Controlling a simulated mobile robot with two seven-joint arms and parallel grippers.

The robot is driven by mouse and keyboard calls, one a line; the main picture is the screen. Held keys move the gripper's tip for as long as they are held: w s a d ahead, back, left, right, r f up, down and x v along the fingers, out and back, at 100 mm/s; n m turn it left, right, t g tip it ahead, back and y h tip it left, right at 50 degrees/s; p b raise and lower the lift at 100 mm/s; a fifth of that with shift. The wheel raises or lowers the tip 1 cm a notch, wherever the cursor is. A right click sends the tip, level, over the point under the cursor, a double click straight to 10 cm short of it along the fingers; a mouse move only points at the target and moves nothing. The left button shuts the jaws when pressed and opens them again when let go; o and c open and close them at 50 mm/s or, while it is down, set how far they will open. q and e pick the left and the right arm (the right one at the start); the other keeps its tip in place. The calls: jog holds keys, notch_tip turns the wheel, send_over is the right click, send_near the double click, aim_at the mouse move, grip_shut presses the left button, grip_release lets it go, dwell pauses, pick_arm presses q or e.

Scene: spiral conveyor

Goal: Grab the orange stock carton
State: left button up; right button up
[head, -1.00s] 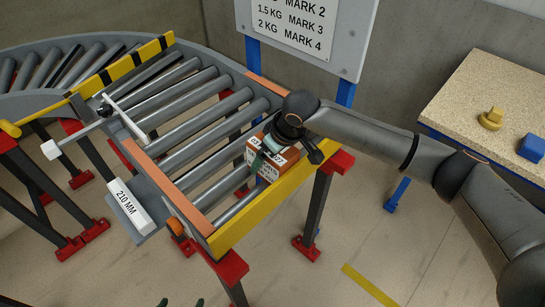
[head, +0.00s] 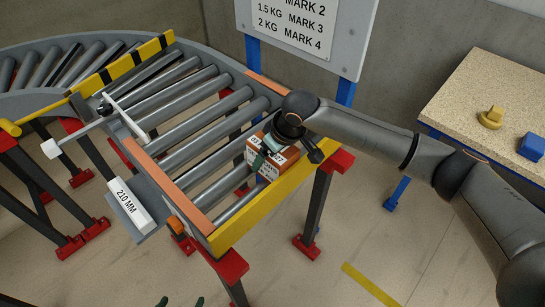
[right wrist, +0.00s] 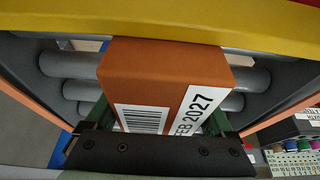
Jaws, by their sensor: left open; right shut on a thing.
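The orange stock carton (head: 291,167) sits at the lower end of the roller conveyor, against the yellow end rail. It has a white label with black print. In the right wrist view the carton (right wrist: 160,70) shows its barcode and a "FEB 2027" label. My right gripper (head: 268,151) reaches it from above, with the wrist hiding part of its top. In the right wrist view the green fingers of my right gripper (right wrist: 160,120) are on both sides of the carton, shut on it. My left gripper (head: 172,302) shows only green fingertips at the bottom edge, empty and away from the carton.
The yellow end rail (head: 265,210) and orange side rail (head: 165,187) border the rollers (head: 195,135). A white "210 MM" block (head: 129,204) sits beside the conveyor. A table (head: 490,95) at right holds yellow and blue pieces. A sign board (head: 310,25) stands behind.

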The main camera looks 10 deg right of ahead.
jog(key=shift+c, duration=0.9)
